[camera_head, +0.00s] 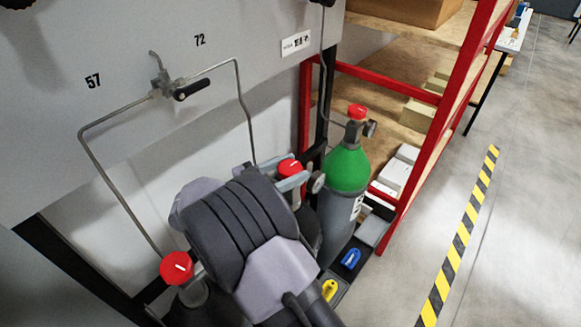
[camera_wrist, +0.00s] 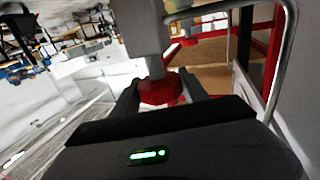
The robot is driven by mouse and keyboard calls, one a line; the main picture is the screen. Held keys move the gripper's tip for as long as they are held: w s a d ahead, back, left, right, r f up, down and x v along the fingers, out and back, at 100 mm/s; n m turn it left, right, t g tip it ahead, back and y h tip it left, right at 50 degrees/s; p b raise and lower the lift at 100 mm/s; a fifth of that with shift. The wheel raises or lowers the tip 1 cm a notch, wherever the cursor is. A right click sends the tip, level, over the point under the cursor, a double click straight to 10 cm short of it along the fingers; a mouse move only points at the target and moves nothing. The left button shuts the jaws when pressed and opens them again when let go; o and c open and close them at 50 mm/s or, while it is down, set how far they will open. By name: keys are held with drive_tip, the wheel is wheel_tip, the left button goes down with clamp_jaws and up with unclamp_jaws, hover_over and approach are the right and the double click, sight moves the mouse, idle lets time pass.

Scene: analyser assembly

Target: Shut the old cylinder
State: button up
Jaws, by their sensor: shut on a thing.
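Three gas cylinders with red valve knobs stand along the panel. My gripper (camera_head: 291,180) is at the middle cylinder's red knob (camera_head: 290,168), with its jaws on either side. In the wrist view the red knob (camera_wrist: 162,91) sits between the dark fingers of my gripper (camera_wrist: 165,86), which is shut on it. My arm hides most of the middle cylinder's body. The left cylinder's red knob (camera_head: 177,267) shows beside my arm. The right cylinder (camera_head: 347,170) has a green shoulder and its own red knob (camera_head: 357,111). No label marks which cylinder is old.
A grey panel (camera_head: 130,45) with the numbers 57 and 72 carries a black-handled valve (camera_head: 190,89) and thin pipes close to my arm. A red-framed shelf (camera_head: 430,130) stands to the right. Blue (camera_head: 351,258) and yellow (camera_head: 329,289) pieces lie near the cylinder base. Floor at far right is clear.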

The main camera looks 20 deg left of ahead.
drive_tip(key=shift+m+g+h, duration=1.7)
drive_tip(key=shift+g, duration=0.4)
drive_tip(key=o, duration=1.4)
drive_tip(key=shift+c, duration=0.2)
drive_tip(key=shift+d+p, duration=0.1)
drive_tip(key=shift+p, duration=0.25)
